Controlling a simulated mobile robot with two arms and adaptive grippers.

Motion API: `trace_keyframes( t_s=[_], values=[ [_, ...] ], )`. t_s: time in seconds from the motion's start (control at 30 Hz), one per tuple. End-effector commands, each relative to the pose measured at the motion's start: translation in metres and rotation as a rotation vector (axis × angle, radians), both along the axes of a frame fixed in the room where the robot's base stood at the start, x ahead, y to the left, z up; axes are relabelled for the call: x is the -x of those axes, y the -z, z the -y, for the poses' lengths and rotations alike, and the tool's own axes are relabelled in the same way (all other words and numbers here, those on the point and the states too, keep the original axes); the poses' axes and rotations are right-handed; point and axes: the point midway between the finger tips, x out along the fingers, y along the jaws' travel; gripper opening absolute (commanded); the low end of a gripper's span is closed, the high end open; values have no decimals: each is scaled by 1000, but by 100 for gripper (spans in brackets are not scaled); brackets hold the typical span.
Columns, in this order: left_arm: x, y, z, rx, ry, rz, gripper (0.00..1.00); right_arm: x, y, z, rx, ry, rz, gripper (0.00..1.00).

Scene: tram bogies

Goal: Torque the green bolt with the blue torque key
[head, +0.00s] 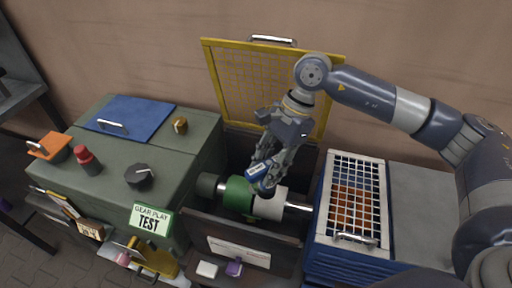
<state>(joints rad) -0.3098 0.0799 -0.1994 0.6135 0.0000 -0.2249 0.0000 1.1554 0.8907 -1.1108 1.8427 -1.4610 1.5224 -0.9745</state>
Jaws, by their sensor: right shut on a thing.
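My right gripper (272,172) reaches down from the right arm over the open bay between the green cabinet and the blue crate. It is shut on the blue torque key (257,170), whose blue body with a pale label shows beside the fingers. Below it lies a horizontal shaft with a green section (237,193) and a white section (270,205). The key's lower end is close to where these sections meet; I cannot tell if it touches. No separate green bolt can be made out; the gripper and key may hide it. My left gripper is not in view.
A yellow mesh lid (238,82) stands open behind the bay. The green cabinet (105,178) on the left carries a blue panel (130,115), a red-capped item (87,160) and a black knob (139,176). A white grid (356,190) covers the blue crate (340,262).

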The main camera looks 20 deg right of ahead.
Motion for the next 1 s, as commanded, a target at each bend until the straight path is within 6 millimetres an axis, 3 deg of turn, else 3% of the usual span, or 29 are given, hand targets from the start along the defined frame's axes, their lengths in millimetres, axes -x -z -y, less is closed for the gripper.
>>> trace_keyframes(
  t_s=[0.17, 0.47, 0.6, 0.8, 1.0],
  values=[
    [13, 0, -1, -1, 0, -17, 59, -12, 3, -7, -8, 343, 4, 0],
    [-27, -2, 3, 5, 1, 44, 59, -33, 1, -14, -12, 880, 12, 0],
    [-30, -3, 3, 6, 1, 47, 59, -42, -2, -15, -14, 1108, 16, 0],
    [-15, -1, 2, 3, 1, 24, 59, -51, -6, -14, -13, 1335, 16, 0],
    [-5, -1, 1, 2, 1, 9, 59, -54, -7, -13, -12, 1414, 17, 0]
  ],
)
